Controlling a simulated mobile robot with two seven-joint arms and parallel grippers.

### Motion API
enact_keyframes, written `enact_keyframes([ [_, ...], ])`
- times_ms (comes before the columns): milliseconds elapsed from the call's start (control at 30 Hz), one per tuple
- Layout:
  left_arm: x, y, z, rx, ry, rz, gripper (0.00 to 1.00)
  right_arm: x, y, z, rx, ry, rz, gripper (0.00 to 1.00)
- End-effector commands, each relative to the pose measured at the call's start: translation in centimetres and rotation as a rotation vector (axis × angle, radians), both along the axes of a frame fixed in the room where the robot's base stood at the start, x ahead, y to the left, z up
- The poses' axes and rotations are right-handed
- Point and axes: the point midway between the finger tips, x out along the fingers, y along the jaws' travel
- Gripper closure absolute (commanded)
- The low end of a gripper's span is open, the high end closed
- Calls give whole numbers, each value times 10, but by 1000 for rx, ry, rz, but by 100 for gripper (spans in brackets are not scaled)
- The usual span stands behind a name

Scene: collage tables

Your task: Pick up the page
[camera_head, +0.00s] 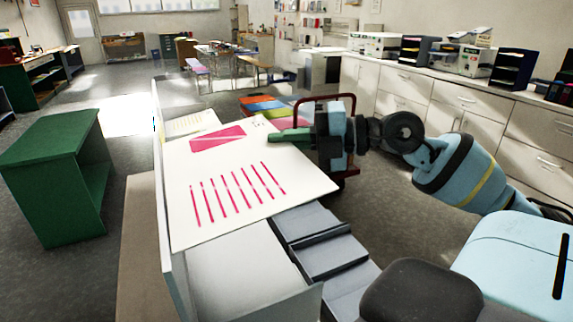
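The page (225,170) is a large white sheet with a pink shape near its far end and several pink-red strokes across its near half. It lies over a white table (240,280) in the middle of the view, and its near right corner reaches out to the right. My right gripper (285,136) comes in from the right, and its green fingers overlap the page's far right edge. Whether the fingers are closed on the sheet or only over it cannot be told. My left gripper is out of view.
Another sheet (190,123) lies behind the page. A raised white edge (166,240) runs along the table's left side. A green cabinet (55,170) stands at left. A cart with coloured stacks (262,104) is behind the gripper. White counters (480,110) line the right wall.

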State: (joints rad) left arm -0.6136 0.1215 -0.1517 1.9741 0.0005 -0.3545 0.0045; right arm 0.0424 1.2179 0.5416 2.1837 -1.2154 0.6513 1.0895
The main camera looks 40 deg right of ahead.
Motion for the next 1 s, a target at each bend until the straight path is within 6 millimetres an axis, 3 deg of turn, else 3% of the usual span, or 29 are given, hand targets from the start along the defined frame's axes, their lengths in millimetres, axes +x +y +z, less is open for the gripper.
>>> enact_keyframes([
  [200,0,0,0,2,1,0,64,0,0,44,-4,-3,0,100],
  [500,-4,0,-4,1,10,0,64,1,0,85,-2,1,-1,100],
  [1000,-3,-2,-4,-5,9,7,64,0,0,97,0,1,0,100],
])
